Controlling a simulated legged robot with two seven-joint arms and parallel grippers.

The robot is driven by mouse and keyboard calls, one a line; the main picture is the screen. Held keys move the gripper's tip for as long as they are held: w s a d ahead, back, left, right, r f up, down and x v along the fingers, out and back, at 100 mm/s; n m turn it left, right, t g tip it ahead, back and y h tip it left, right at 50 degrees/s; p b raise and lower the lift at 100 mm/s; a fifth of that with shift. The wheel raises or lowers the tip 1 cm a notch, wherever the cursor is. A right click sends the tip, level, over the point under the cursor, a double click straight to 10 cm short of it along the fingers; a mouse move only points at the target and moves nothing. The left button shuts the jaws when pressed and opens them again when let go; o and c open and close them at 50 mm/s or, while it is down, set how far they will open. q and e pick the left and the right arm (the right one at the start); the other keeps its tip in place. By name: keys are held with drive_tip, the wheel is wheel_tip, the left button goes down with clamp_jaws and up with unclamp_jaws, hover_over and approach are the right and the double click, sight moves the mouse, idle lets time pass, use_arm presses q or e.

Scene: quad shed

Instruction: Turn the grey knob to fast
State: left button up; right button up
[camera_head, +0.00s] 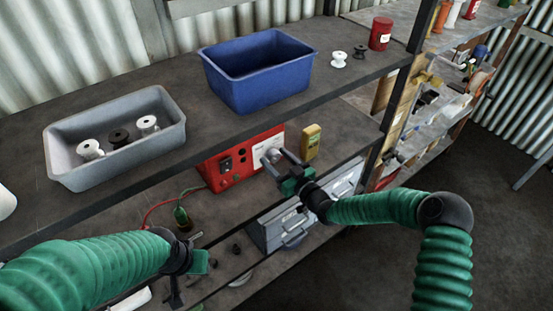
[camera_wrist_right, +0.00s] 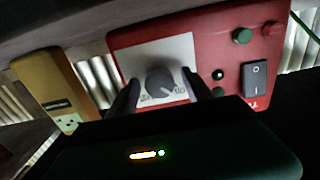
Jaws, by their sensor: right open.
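A red control box (camera_head: 233,176) stands on the lower shelf. Its grey knob (camera_wrist_right: 160,82) sits on a white plate (camera_wrist_right: 178,50) in the right wrist view. Small lettering flanks the knob, too blurred to read surely; a pale pointer mark seems to face lower right in that view. The knob also shows in the head view (camera_head: 273,155). My right gripper (camera_head: 281,160) is open, its fingers reaching toward the box on either side of the knob; contact cannot be told. My left gripper (camera_head: 188,268) is at lower left, away from the box, and its opening is unclear.
The upper shelf holds a grey tray (camera_head: 62,158) with spools and a blue bin (camera_head: 258,82). A yellow device (camera_head: 310,142) stands beside the box. Grey drawers (camera_head: 290,222) lie below my right gripper. A black rocker switch (camera_wrist_right: 255,80) is on the box.

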drive_tip(key=shift+d, duration=0.1)
clamp_jaws()
drive_tip(key=shift+m, duration=0.3)
drive_tip(key=shift+f+m+b, duration=0.15)
drive_tip(key=shift+m+b, duration=0.7)
drive_tip(key=shift+m, duration=0.25)
drive_tip(key=m+b, duration=0.1)
drive_tip(key=m, duration=0.3)
drive_tip(key=shift+m+b, duration=0.3)
drive_tip(key=shift+b, duration=0.05)
drive_tip(key=m+b, duration=0.1)
drive_tip(key=m, duration=0.4)
drive_tip(key=shift+d+m, duration=0.1)
drive_tip(key=shift+m, duration=0.2)
drive_tip(key=m+b, duration=0.1)
drive_tip(key=m, duration=0.3)
drive_tip(key=shift+m+b, duration=0.35)
drive_tip(key=shift+m, duration=0.05)
